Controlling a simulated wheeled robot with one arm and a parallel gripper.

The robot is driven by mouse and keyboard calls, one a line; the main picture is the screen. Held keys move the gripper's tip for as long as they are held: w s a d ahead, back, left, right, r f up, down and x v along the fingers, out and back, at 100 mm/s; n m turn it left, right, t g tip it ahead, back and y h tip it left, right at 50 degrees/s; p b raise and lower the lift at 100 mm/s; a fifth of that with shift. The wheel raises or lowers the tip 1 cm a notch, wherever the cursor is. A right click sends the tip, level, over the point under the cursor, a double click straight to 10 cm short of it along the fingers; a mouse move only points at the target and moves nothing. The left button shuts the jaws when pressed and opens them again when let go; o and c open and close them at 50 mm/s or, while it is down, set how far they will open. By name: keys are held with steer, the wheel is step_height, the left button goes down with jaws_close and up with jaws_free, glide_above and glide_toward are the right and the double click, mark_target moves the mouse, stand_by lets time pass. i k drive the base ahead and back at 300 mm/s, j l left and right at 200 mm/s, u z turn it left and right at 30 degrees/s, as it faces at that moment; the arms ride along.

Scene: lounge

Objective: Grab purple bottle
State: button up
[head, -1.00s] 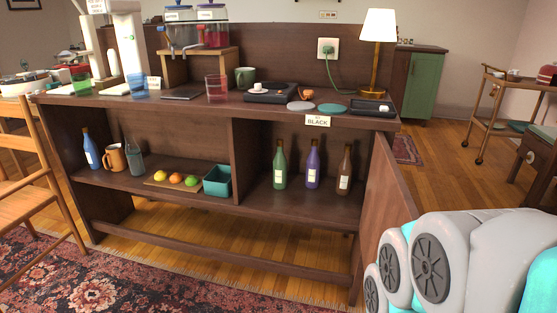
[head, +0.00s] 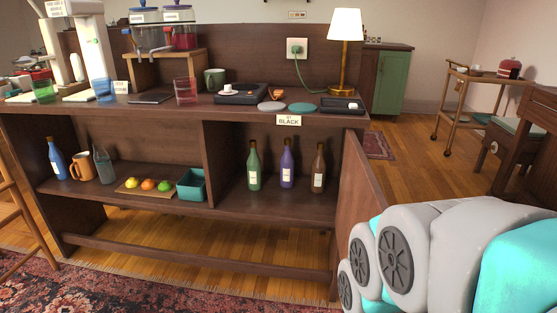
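The purple bottle (head: 287,166) stands upright on the lower shelf of the wooden counter, in its right compartment. It has a dark neck and a pale label. A green bottle (head: 254,168) stands to its left and a brown bottle (head: 318,170) to its right, with small gaps between them. My arm links show large at the lower right, to the right of the counter's end panel. My gripper is not in view.
The counter's top board (head: 232,110) overhangs the shelf. A vertical divider (head: 220,160) bounds the bottles on the left and an end panel (head: 362,215) on the right. A teal bin (head: 191,186) sits left of the divider. Patterned rug (head: 120,297) lies in front.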

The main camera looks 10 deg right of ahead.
mark_target(287, 162)
steer(key=i+j, duration=0.15)
steer(key=j, duration=0.2)
steer(key=i+j+z, duration=0.1)
steer(key=j, duration=0.3)
steer(key=i+j, duration=0.2)
steer(key=j, duration=0.2)
steer(key=i+j+z, duration=0.1)
steer(key=j, duration=0.25)
steer(key=i+j, duration=0.15)
steer(key=j, duration=0.25)
steer(key=i+j+z, duration=0.1)
steer(key=j, duration=0.3)
steer(key=i+z, duration=0.1)
steer(key=z, duration=0.35)
steer(key=i+z, duration=0.1)
steer(key=z, duration=0.8)
steer(key=i+j, duration=0.25)
